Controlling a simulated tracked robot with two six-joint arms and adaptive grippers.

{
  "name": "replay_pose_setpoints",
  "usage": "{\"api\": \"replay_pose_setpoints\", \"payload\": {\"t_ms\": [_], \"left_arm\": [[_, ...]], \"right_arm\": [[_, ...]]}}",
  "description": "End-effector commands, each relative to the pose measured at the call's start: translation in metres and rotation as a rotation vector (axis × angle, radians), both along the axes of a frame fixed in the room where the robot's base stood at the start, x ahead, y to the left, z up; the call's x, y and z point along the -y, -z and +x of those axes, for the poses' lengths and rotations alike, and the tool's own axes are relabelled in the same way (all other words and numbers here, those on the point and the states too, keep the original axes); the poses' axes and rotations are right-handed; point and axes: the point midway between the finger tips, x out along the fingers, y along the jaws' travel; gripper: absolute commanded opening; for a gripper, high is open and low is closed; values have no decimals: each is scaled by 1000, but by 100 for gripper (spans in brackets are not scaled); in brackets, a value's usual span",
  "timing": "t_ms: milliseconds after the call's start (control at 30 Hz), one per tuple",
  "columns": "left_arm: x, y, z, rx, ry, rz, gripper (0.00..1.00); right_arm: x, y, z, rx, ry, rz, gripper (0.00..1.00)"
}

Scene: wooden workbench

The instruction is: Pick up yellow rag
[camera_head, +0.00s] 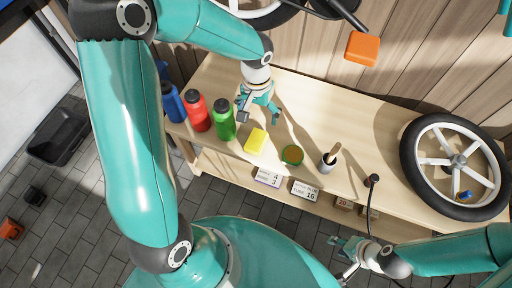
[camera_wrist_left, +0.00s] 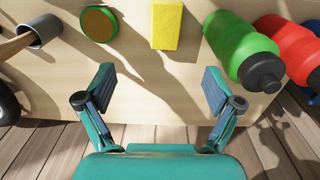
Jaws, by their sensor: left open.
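The yellow rag (camera_head: 255,141) is a small flat-looking yellow block near the front edge of the workbench, between the green bottle and a round green-rimmed container. It also shows at the top middle of the left wrist view (camera_wrist_left: 167,25). My left gripper (camera_head: 259,114) is above the bench, a little behind the rag. In the left wrist view its fingers (camera_wrist_left: 158,82) are spread wide with nothing between them, and the rag lies beyond the tips. My right gripper (camera_head: 342,258) is in front of the bench, away from the rag; its fingers look apart and empty.
A green bottle (camera_head: 222,120), red bottle (camera_head: 197,114) and blue bottle (camera_head: 173,103) stand left of the rag. The round container (camera_head: 292,155) and a cup with a wooden handle (camera_head: 327,163) are to its right. A wheel (camera_head: 455,166) lies at the right end.

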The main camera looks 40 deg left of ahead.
Motion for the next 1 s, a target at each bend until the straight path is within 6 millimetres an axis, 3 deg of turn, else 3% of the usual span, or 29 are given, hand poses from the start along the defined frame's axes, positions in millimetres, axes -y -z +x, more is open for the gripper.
{"api": "replay_pose_setpoints", "payload": {"t_ms": [167, 600, 867, 1000], "left_arm": [[-9, 12, 0, -9, -15, 29, 92], [-8, 99, 0, -9, -12, 26, 92], [-8, 115, 1, -8, -12, 25, 92], [-7, 133, 2, -9, -13, 24, 92]], "right_arm": [[0, 8, 0, 1, 0, 0, 40], [0, 23, 0, 1, 0, 0, 40], [0, 25, 0, 1, 0, 0, 40], [0, 28, 0, 1, 0, 0, 40]]}}
